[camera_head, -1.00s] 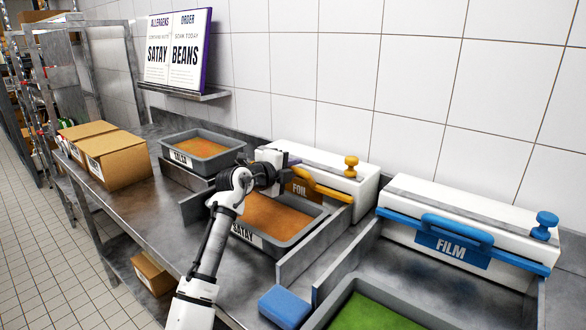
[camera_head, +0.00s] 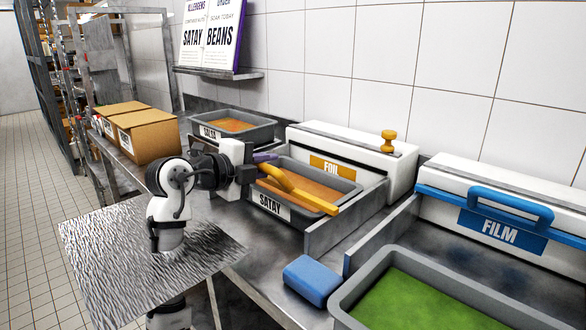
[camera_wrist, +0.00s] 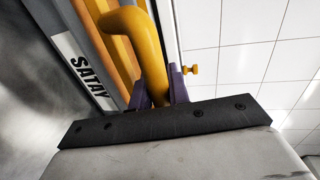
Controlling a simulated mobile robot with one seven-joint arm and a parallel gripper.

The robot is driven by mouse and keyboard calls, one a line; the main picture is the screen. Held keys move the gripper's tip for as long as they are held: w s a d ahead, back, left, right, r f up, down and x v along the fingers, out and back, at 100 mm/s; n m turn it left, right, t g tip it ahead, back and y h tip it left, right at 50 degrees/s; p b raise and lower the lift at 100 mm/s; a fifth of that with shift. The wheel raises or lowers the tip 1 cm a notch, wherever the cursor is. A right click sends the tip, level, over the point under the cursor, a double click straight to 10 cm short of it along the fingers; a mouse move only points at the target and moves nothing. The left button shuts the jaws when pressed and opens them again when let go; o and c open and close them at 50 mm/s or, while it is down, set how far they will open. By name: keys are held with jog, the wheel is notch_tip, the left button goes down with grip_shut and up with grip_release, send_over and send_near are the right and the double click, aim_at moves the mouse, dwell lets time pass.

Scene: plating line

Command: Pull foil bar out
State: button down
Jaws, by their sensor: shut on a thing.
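The yellow foil bar (camera_head: 297,192) is out in front of the white foil dispenser (camera_head: 312,140), above the SATAY tray (camera_head: 268,204). The bar also shows in the wrist view (camera_wrist: 150,55). My gripper (camera_head: 262,170) is shut on the bar's yellow handle near its left end. In the wrist view the purple fingers (camera_wrist: 158,92) sit either side of the handle; its gripped end is partly hidden by my gripper. A crinkled silver sheet (camera_head: 110,265) shows around my arm at lower left; where it is attached is hidden.
The blue film dispenser bar (camera_head: 440,195) and a tray of green food (camera_head: 345,292) are at right. A blue sponge (camera_head: 312,279) lies on the counter. Cardboard boxes (camera_head: 150,137) and the SALSA tray (camera_head: 265,133) are behind my arm. Metal dividers flank the SATAY tray.

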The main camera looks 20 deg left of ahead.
jog(key=f+b+v, duration=0.1)
jog(key=v, duration=0.5)
jog(key=shift+s+f, duration=0.2)
jog(key=shift+f, duration=0.05)
jog(key=c, duration=1.3)
grip_release()
jog(key=shift+s+a, duration=0.1)
jog(key=shift+r, duration=0.1)
jog(key=b+v, duration=0.1)
jog(key=v, duration=1.2)
jog(key=shift+s+a, duration=0.1)
jog(key=shift+s, duration=0.3)
